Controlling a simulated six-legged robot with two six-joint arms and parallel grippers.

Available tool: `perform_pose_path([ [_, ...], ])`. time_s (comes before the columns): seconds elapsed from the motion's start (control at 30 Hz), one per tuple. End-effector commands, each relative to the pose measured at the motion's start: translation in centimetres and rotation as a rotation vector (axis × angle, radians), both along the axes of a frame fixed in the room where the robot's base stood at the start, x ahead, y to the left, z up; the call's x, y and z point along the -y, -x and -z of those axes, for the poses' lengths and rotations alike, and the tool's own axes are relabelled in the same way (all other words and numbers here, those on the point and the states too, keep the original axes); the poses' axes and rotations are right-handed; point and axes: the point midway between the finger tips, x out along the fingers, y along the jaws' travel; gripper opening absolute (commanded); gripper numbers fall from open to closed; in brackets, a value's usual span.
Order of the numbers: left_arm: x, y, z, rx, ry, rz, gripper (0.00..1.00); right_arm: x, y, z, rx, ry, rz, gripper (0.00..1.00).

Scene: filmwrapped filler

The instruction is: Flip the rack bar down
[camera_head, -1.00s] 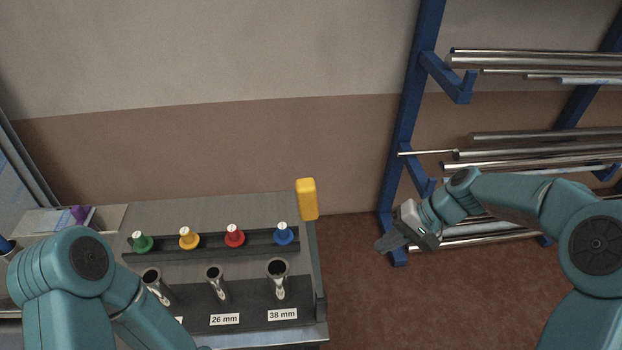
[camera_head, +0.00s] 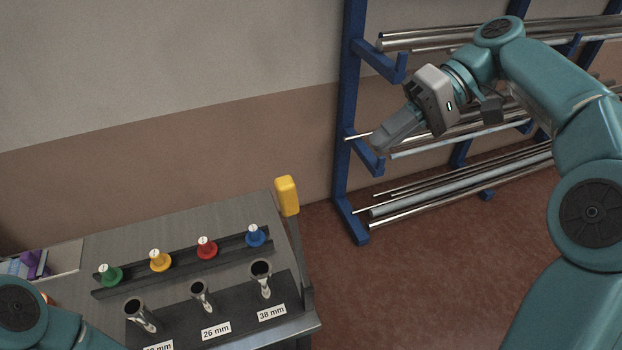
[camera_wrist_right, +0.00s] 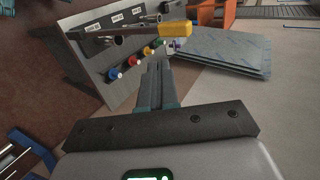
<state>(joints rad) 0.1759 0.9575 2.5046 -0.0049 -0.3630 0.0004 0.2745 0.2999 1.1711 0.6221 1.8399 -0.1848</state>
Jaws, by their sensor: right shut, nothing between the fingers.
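A grey bar (camera_head: 298,250) with a yellow grip (camera_head: 287,196) stands raised along the right end of the workbench. In the right wrist view the yellow grip (camera_wrist_right: 175,28) sits at the end of this bar, beyond my fingertips. My right gripper (camera_head: 380,146) is shut and empty. In the head view it is up and to the right of the yellow grip, in front of the tube rack; it looks clear of the grip. Its closed fingers also show in the right wrist view (camera_wrist_right: 158,72). My left gripper is out of view.
The bench (camera_head: 180,212) carries a row of coloured plugs and labelled tube sockets. A blue rack (camera_head: 351,100) with long metal tubes stands at the right against the wall. Red-brown floor (camera_head: 440,260) lies open between bench and rack.

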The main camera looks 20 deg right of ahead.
Motion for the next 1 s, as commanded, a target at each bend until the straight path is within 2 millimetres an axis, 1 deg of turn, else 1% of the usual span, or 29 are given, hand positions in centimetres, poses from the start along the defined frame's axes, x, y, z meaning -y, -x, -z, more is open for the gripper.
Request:
perform_pose_path([
  [0.23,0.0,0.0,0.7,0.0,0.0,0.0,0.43,-4.1,0.3,2.7,-0.003,0.0,-0.006,0.0],
  [0.4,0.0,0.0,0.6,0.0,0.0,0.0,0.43,-7.3,0.4,4.7,-0.003,0.0,-0.005,0.0],
  [0.47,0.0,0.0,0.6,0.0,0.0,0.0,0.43,-8.3,0.4,5.3,-0.003,0.001,-0.004,0.0],
  [0.6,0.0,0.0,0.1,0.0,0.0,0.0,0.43,-10.5,0.5,5.3,-0.001,0.001,-0.004,0.0],
  [0.7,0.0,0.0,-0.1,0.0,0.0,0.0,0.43,-11.5,0.5,5.4,-0.002,0.001,-0.002,0.0],
  [0.8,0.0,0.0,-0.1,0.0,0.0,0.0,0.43,-12.0,0.5,5.5,-0.001,0.0,-0.002,0.0],
  [1.0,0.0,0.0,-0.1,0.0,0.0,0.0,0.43,-12.1,0.4,5.6,-0.001,0.001,0.0,0.0],
])
